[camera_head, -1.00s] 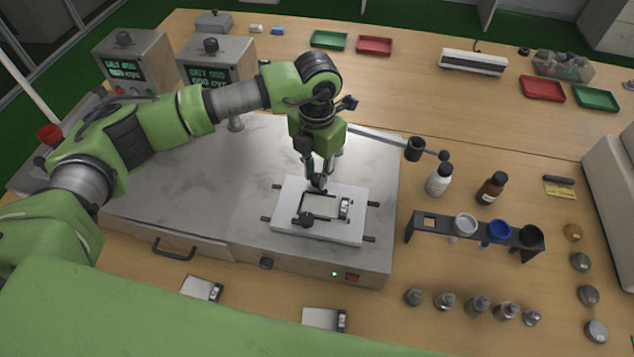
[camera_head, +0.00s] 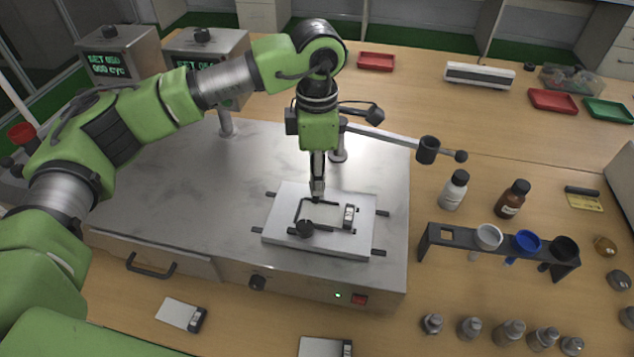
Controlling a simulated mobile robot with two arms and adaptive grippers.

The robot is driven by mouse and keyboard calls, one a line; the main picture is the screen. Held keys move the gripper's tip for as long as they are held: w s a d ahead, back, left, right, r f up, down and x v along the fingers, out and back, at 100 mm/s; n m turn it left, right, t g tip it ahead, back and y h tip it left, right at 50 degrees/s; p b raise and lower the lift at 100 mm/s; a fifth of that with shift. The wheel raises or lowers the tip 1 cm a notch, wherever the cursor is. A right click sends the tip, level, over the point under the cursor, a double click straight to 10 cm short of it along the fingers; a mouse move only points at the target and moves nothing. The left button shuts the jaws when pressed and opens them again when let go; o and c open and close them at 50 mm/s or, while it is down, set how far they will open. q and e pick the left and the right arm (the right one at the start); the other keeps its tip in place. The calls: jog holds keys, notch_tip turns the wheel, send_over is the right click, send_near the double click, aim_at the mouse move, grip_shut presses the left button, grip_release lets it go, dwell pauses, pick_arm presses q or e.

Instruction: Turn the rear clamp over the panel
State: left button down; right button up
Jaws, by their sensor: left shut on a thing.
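A white plate (camera_head: 278,240) lies on top of the grey metal test machine and carries the small panel (camera_head: 328,216), which has dark edging and a pale block at its right end. A dark knobbed clamp (camera_head: 305,228) sits at the panel's front left corner. My left gripper (camera_head: 317,197) points straight down at the panel's rear edge, its fingers close together. It is shut on the rear clamp, which its fingertips mostly hide, so I cannot tell exactly how the clamp lies. My right gripper is not in view.
A horizontal arm with a black cylinder (camera_head: 428,150) reaches out right of my gripper. A dark rack with cups (camera_head: 488,237), a white bottle (camera_head: 454,190) and a brown bottle (camera_head: 513,199) stand to the right. Spare panels (camera_head: 182,314) lie in front.

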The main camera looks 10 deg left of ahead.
pick_arm(q)
jog(key=shift+m, duration=0.4)
jog(key=shift+r, duration=0.1)
jog(key=c, duration=1.8)
grip_release()
notch_tip(320, 180, up, 12)
jog(key=shift+f, duration=0.1)
